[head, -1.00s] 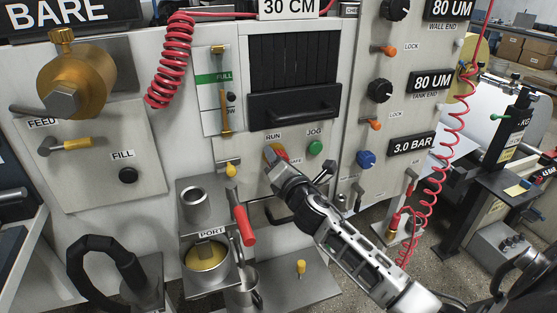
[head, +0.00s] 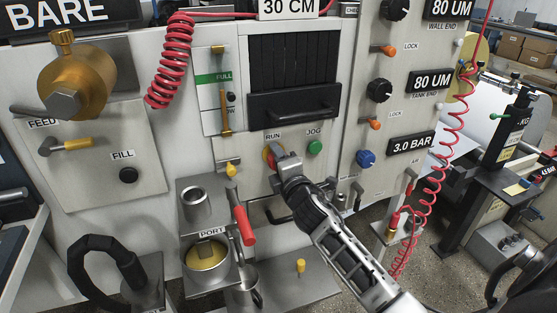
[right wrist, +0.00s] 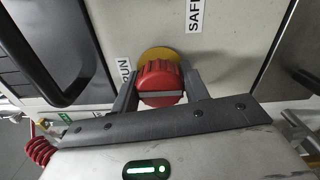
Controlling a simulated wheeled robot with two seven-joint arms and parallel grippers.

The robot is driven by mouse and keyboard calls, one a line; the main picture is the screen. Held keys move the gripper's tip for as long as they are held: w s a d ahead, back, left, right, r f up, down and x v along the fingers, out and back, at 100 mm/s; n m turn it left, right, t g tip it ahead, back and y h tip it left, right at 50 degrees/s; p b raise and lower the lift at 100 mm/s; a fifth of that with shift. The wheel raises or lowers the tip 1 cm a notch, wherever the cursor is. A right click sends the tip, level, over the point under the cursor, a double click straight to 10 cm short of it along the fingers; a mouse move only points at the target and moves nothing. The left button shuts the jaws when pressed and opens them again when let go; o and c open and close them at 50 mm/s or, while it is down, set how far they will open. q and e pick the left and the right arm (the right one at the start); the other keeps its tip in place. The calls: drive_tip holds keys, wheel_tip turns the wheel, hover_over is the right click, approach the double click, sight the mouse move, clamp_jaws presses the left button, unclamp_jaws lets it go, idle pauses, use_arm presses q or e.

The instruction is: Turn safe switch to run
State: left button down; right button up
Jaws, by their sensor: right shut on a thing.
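The safe switch is a red round knob (head: 268,154) on a yellow base, on the panel just below the RUN label (head: 273,136). My right gripper (head: 277,158) reaches it from the lower right and partly hides it. In the right wrist view the red knob (right wrist: 160,78) sits between the two fingers of my right gripper (right wrist: 160,86), which is shut on its sides. A pale bar crosses the knob. The RUN label (right wrist: 124,76) is left of it and the SAFE label (right wrist: 194,14) above right. I cannot tell which label the knob points to. My left gripper is not in view.
A green JOG button (head: 315,148) is just right of the switch. A black drawer handle (head: 295,101) is above. A red-handled lever (head: 243,225) and the port cup (head: 207,256) are below left. A coiled red hose (head: 446,140) hangs at right.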

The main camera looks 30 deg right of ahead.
idle(0.4)
drive_tip(key=o, duration=1)
drive_tip(key=b+v, duration=0.1)
drive_tip(key=v, duration=1.5)
